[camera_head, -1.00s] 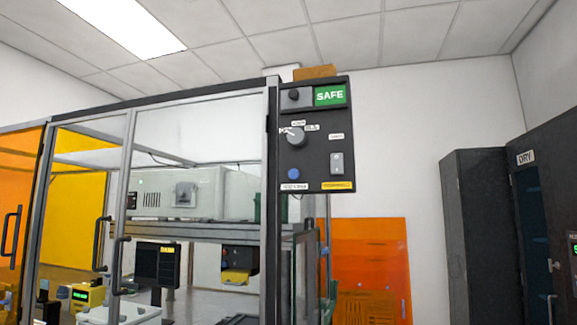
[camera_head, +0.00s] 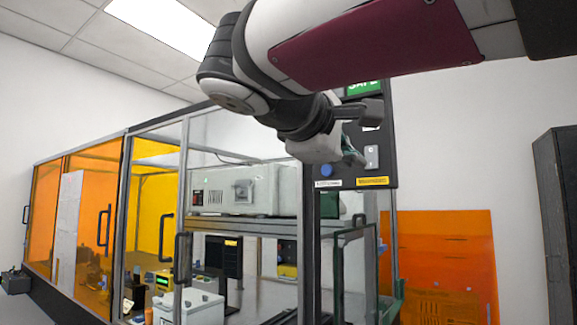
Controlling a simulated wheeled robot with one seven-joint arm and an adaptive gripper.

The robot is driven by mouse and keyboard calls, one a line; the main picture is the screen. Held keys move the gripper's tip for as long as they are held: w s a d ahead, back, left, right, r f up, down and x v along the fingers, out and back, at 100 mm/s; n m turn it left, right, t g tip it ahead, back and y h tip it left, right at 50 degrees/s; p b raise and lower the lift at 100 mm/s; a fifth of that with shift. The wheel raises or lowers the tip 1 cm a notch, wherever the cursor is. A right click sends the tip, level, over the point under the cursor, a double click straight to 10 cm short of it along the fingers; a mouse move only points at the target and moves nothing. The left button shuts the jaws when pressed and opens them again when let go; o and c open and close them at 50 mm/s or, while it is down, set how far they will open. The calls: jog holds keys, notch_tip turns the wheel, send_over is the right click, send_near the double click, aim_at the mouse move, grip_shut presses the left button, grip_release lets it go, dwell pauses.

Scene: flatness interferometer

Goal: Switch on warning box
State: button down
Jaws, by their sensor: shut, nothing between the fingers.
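The black warning box (camera_head: 385,178) is mounted on the upper corner post of the glazed enclosure. Its green SAFE sign (camera_head: 364,87) is partly covered by my arm. A light rocker switch (camera_head: 372,156) shows on the right of its face, with a blue button (camera_head: 326,170) at lower left and a yellow label (camera_head: 372,181) below. The rotary knob is hidden behind my arm and gripper. My gripper (camera_head: 354,155) is shut and empty in front of the box face, its fingertips just left of the rocker switch. I cannot tell whether it touches the box.
The enclosure has orange and clear panels with black door handles (camera_head: 183,258) on its front. An orange panel (camera_head: 440,262) leans by the wall at right, and a dark cabinet (camera_head: 560,220) stands at the far right. Open space lies between the box and the cabinet.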

aim_at(371, 168)
jog(key=shift+w+a+r+t, duration=0.15)
jog(key=shift+a+r, duration=0.05)
jog(key=shift+r, duration=0.4)
jog(key=shift+w+a+r+t, duration=0.1)
jog(key=shift+a+r+t, duration=0.1)
jog(key=shift+r, duration=0.4)
jog(key=p+x, duration=0.2)
jog(key=x, duration=1.2)
jog(key=shift+s, duration=0.1)
jog(key=shift+d, duration=0.1)
jog(key=shift+f+b, duration=0.15)
jog(key=shift+b, duration=0.15)
